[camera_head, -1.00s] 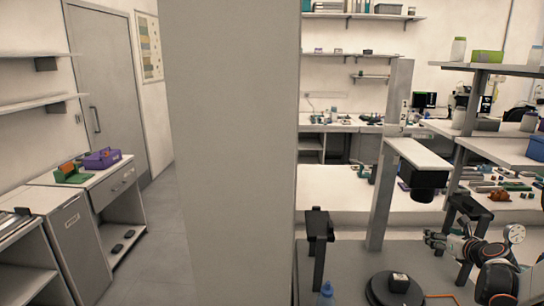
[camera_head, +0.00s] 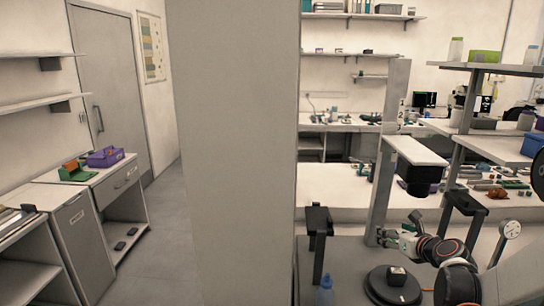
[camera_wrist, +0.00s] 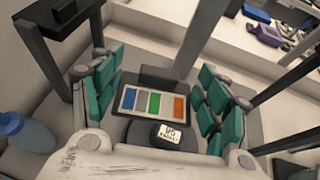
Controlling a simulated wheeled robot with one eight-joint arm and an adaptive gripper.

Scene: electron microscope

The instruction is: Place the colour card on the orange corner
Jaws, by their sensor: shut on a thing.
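My gripper (camera_wrist: 160,102) has teal finger pads, which stand at either side of the colour card (camera_wrist: 153,102). In the head view my gripper (camera_head: 395,238) is at the lower right, above and behind the black round stand (camera_head: 380,292); the card is too small to make out there. I cannot identify an orange corner with certainty. An orange piece (camera_head: 72,165) stands at a green holder (camera_head: 77,174) on the left cabinet.
A small black block (camera_head: 396,276) with a white label sits on the round stand. A blue bottle (camera_head: 325,290) stands left of it. Black-topped posts (camera_head: 319,218) and a grey upright (camera_head: 384,190) are close by. A wide pillar (camera_head: 235,150) blocks the middle. A purple box (camera_head: 105,157) is on the left cabinet.

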